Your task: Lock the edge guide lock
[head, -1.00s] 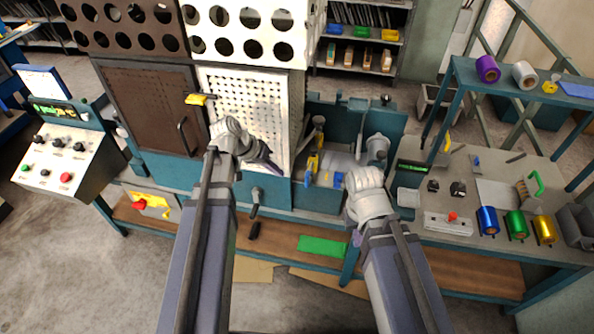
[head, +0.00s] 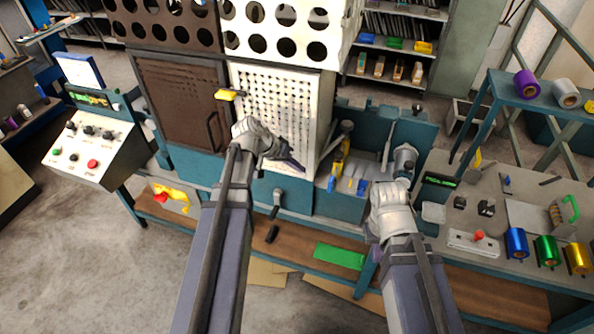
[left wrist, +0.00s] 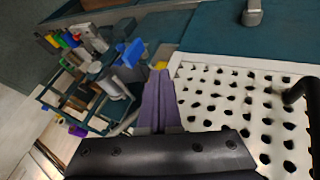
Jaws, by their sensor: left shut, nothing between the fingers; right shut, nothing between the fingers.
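I cannot single out the edge guide lock for sure. A yellow bracket (head: 341,158) with blue knobs (head: 361,186) sits in the teal machine bay, right of the white perforated panel (head: 262,105). In the left wrist view a blue part (left wrist: 130,52) and a bit of yellow show just beyond the fingertips. My left gripper (head: 299,167) is shut and empty, in front of the panel's lower right edge and left of the bracket. Its purple fingers (left wrist: 160,85) lie together. My right gripper (head: 375,254) is shut, low in front of the bench, its fingers mostly hidden by its wrist.
A brown perforated door (head: 180,100) with a dark handle is left of the panel. A control console (head: 92,150) stands at far left. The right bench (head: 490,215) holds coloured rolls and a red-knobbed box. A crank handle (head: 277,200) hangs below the panel.

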